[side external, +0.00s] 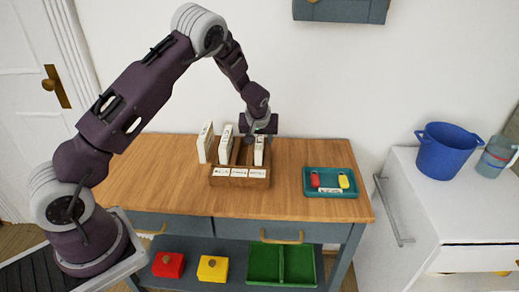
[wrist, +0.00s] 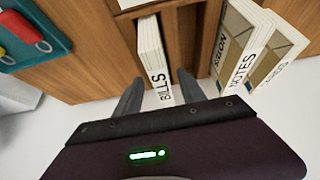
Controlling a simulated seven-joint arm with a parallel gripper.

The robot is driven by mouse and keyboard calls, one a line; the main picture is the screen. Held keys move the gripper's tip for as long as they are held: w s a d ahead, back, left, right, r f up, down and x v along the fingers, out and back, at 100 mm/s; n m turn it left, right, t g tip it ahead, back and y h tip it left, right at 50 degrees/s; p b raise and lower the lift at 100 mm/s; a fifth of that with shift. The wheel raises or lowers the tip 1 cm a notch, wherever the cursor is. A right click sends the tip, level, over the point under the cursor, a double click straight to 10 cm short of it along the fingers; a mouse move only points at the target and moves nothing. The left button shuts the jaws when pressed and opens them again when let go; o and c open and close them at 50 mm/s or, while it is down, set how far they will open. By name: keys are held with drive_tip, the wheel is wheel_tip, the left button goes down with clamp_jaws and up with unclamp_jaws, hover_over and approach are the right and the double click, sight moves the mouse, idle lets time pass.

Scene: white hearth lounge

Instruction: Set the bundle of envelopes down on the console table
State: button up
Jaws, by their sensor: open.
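A wooden sorter (side external: 240,182) with several labelled compartments stands on the wooden-topped console table (side external: 160,180). A white bundle of envelopes (side external: 259,150) stands upright in its right-hand compartment; in the wrist view this bundle (wrist: 150,45) reads "BILLS". My gripper (side external: 261,134) is right above it, pointing down. In the wrist view my gripper (wrist: 158,92) is open, one finger on each side of the bundle's near end; I cannot tell whether they touch it. A bundle marked "NOTES" (wrist: 234,50) and another bundle (wrist: 275,55) stand to the right, its label partly cut off.
A teal tray (side external: 315,190) with red and yellow tagged items lies at the table's right. Bare tabletop lies left of the sorter and between sorter and tray. A lower shelf holds red and yellow boxes and a green bin (side external: 280,264). A blue bucket (side external: 445,150) stands on the white cabinet.

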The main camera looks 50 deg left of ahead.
drive_tip(key=x, duration=0.3)
drive_tip(key=shift+f, duration=0.15)
drive_tip(key=shift+s, duration=0.1)
drive_tip(key=shift+c, duration=0.2)
clamp_jaws()
